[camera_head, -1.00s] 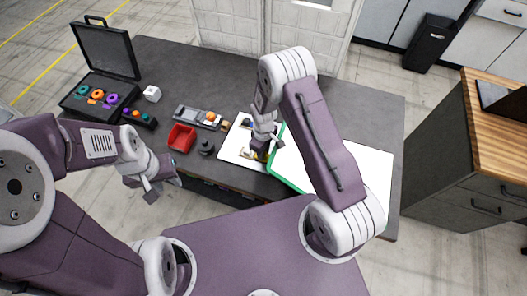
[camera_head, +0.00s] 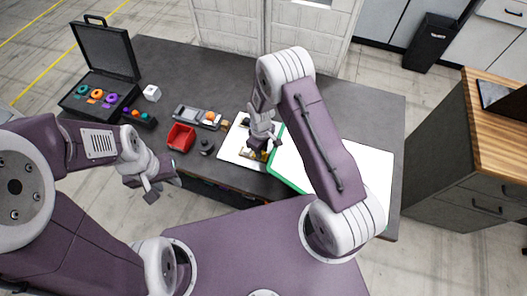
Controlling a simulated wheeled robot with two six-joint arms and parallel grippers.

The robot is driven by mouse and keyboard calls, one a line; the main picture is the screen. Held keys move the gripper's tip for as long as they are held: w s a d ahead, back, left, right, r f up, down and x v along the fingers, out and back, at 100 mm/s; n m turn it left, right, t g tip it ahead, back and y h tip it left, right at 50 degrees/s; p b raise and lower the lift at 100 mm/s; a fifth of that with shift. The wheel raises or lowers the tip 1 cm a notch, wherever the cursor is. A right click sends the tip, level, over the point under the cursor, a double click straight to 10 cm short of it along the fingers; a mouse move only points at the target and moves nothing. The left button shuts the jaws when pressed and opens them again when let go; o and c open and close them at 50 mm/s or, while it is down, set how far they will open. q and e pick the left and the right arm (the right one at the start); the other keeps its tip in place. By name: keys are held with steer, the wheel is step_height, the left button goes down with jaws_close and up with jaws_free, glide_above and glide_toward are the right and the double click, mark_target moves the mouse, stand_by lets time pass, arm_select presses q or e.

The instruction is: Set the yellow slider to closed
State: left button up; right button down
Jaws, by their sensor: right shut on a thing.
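The yellow slider (camera_head: 263,156) sits on a white board (camera_head: 233,151) near the middle of the dark table. Only part of it shows, because my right gripper (camera_head: 258,146) is over it and hides its position along its track. The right gripper is shut at the slider, with its fingers pointing down. My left gripper (camera_head: 150,186) hangs beyond the table's front edge at the left, away from the slider. Whether its fingers are apart is too small to tell.
A red bin (camera_head: 181,138) and a small black object (camera_head: 206,147) stand left of the board. Behind them is a grey fixture with an orange knob (camera_head: 210,116). An open black case (camera_head: 105,60) is at the back left. A green-edged white panel (camera_head: 291,160) lies to the right.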

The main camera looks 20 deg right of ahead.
steer(key=shift+w+a+f, duration=0.15)
steer(key=shift+w+a, duration=0.1)
steer(key=shift+a, duration=0.2)
steer(key=c, duration=1.5)
jaws_free()
steer(key=shift+c, duration=0.2)
steer(key=o, duration=0.4)
steer(key=shift+c, duration=0.2)
steer(key=shift+w+a, duration=0.1)
steer(key=shift+a, duration=0.05)
steer(key=shift+r+b, duration=0.3)
steer(key=shift+r, duration=0.35)
step_height(320, 180, up, 8)
steer(key=b, duration=0.2)
